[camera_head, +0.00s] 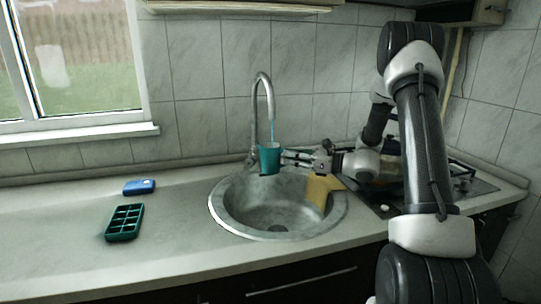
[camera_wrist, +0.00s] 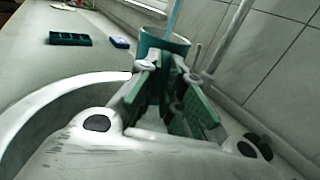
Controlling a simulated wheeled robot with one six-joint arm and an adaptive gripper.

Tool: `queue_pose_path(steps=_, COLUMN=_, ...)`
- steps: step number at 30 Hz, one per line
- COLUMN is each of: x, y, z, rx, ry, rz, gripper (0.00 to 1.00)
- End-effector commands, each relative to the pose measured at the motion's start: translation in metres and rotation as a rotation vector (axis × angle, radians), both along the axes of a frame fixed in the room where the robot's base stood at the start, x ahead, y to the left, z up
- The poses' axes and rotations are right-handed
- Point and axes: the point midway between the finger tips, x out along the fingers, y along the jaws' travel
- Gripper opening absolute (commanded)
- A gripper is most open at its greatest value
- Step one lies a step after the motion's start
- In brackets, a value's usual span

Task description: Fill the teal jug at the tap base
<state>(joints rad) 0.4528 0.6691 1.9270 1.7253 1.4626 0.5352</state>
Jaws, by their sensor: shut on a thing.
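The teal jug (camera_head: 269,160) is upright over the back of the round sink (camera_head: 228,222), below the outlet of the curved metal tap (camera_head: 256,115). A thin blue stream of water (camera_head: 272,131) runs from the outlet down into the jug. My gripper (camera_head: 285,159) is shut on the jug from its right side. In the wrist view the jug (camera_wrist: 165,41) sits at the fingertips (camera_wrist: 164,64), with the stream (camera_wrist: 172,17) entering its open top. The water level inside is hidden.
A yellow cloth (camera_head: 319,191) hangs over the sink's right rim. A dark green compartment tray (camera_head: 124,222) and a blue block (camera_head: 139,187) lie on the counter at left. A hob (camera_head: 474,186) is at right. The left counter is mostly free.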

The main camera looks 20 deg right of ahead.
Motion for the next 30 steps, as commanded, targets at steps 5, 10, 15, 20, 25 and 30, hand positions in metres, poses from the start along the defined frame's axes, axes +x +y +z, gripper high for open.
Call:
queue_pose_path(steps=5, x=0.0, y=0.0, z=0.0, rx=0.0, ry=-0.001, rz=0.0, gripper=0.0)
queue_pose_path(steps=10, x=-0.019, y=0.006, z=0.001, rx=0.001, ry=0.002, rz=0.0, gripper=0.0)
queue_pose_path(steps=15, x=-0.051, y=0.017, z=0.001, rx=0.002, ry=0.001, rz=-0.001, gripper=0.0)
queue_pose_path(steps=20, x=-0.074, y=0.025, z=0.001, rx=0.001, ry=0.0, rz=-0.001, gripper=0.0)
queue_pose_path(steps=25, x=-0.078, y=0.026, z=0.001, rx=0.0, ry=-0.001, rz=-0.001, gripper=0.0)
queue_pose_path(steps=30, x=-0.078, y=0.026, z=0.001, rx=0.0, ry=-0.001, rz=0.0, gripper=0.0)
